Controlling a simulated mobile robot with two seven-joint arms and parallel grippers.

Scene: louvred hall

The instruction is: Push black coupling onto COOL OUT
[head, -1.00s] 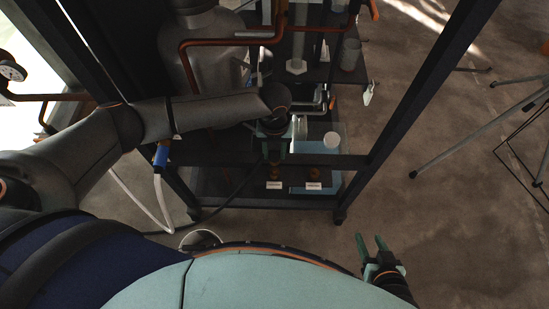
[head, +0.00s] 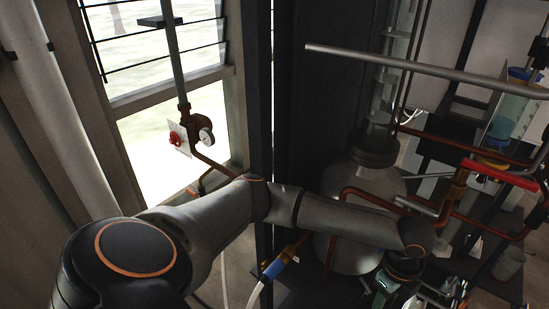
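My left gripper (head: 384,287) is at the bottom edge of the head view, below the end of my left arm. Only a small greenish part of it shows, so whether its fingers are open, shut or holding something cannot be seen. I cannot make out the black coupling in this view. The COOL OUT port and its label are not visible either. My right gripper is out of view.
A grey vessel (head: 345,182) and copper pipes stand behind my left arm, inside a dark frame (head: 262,100). A blue fitting (head: 272,270) with a white hose hangs left of the vessel. A gauge (head: 206,136) and red valve handle (head: 174,138) are by the window.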

